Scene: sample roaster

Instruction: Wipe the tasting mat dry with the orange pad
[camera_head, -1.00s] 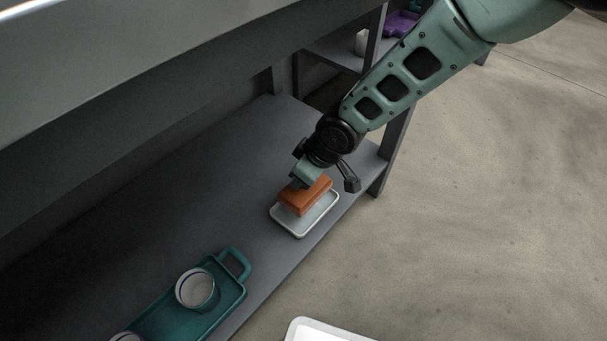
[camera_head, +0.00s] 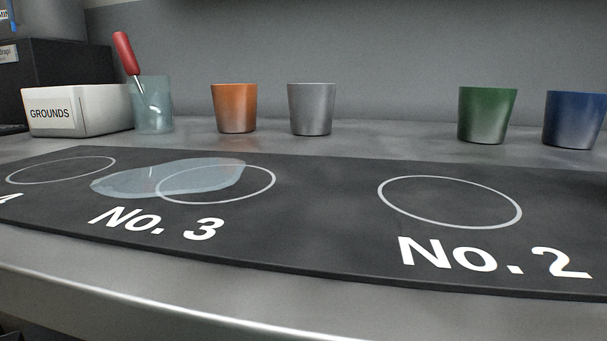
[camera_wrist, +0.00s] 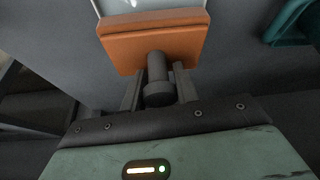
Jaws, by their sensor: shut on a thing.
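The black tasting mat (camera_head: 320,200) lies on the grey counter in the head view, marked with white rings and labels such as No. 3 and No. 2. A pale bluish wet patch (camera_head: 125,184) lies across the No. 3 ring and stretches left toward the ring beside it. In the wrist view my gripper (camera_wrist: 158,80) is shut on the orange pad (camera_wrist: 150,45). Part of a white dish (camera_wrist: 118,6) shows beyond the pad; whether they touch I cannot tell. My gripper is outside the head view.
Behind the mat stand an orange cup (camera_head: 234,108), a grey cup (camera_head: 311,109), a green cup (camera_head: 487,115), a blue cup (camera_head: 574,119), a glass (camera_head: 152,105) with a red-handled tool, and a GROUNDS box (camera_head: 75,108). A teal tray (camera_wrist: 285,30) shows in the wrist view.

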